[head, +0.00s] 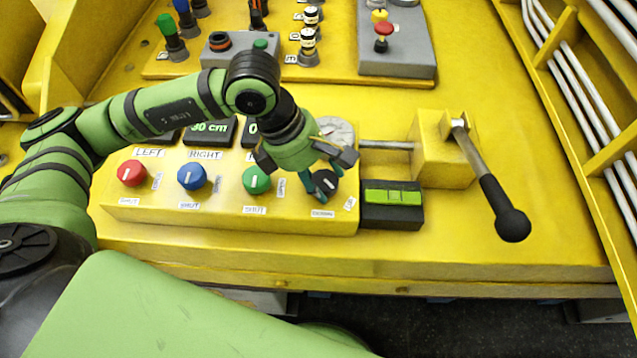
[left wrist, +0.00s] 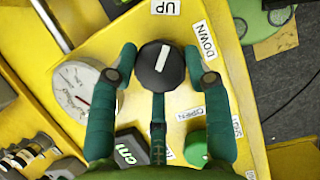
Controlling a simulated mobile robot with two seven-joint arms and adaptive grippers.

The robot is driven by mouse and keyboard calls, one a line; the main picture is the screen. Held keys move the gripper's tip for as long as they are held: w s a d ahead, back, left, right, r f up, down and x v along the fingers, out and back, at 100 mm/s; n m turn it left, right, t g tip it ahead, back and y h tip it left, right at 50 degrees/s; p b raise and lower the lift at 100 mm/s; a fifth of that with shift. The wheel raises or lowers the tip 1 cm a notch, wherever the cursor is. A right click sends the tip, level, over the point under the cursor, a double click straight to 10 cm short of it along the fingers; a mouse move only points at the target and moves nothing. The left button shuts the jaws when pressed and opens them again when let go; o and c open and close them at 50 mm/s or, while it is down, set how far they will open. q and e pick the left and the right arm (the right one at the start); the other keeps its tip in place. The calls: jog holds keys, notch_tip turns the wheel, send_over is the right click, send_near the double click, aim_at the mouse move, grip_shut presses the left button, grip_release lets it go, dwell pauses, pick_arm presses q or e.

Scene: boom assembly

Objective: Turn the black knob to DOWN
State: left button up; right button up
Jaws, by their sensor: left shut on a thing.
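The black knob (head: 326,182) sits at the right end of the yellow sloped panel. In the left wrist view the knob (left wrist: 161,66) has a white pointer line. The line points up toward the UP label (left wrist: 165,7), tilted slightly right. The DOWN label (left wrist: 205,40) is to the right of the knob. My left gripper (head: 320,180) is over the panel with its green fingers around the knob, shut on it. In the left wrist view the gripper (left wrist: 160,62) has a finger on each side of the knob and one below. My right gripper is not in view.
Red (head: 131,173), blue (head: 191,176) and green (head: 256,180) knobs line the panel to the left. A round gauge (head: 336,131) is just behind the gripper. A black-handled lever (head: 488,185) and a box with a green display (head: 393,197) are to the right.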

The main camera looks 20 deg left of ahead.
pick_arm(q)
jog(key=m+b, duration=0.2)
jog(key=m+g+b, duration=0.1)
jog(key=m+b, duration=0.1)
jog(key=b, duration=0.1)
jog(key=m+g+b, duration=0.1)
jog(key=m+b, duration=0.1)
jog(key=b, duration=0.1)
jog(key=shift+w+d+f, duration=0.2)
jog(key=shift+d, duration=0.05)
jog(key=shift+r+m+g+b, duration=0.2)
jog(key=shift+m+g+b, duration=0.5)
jog(key=shift+m+b, duration=0.7)
jog(key=o, duration=1.1)
jog(key=shift+o, duration=0.2)
jog(key=shift+s+d, duration=0.15)
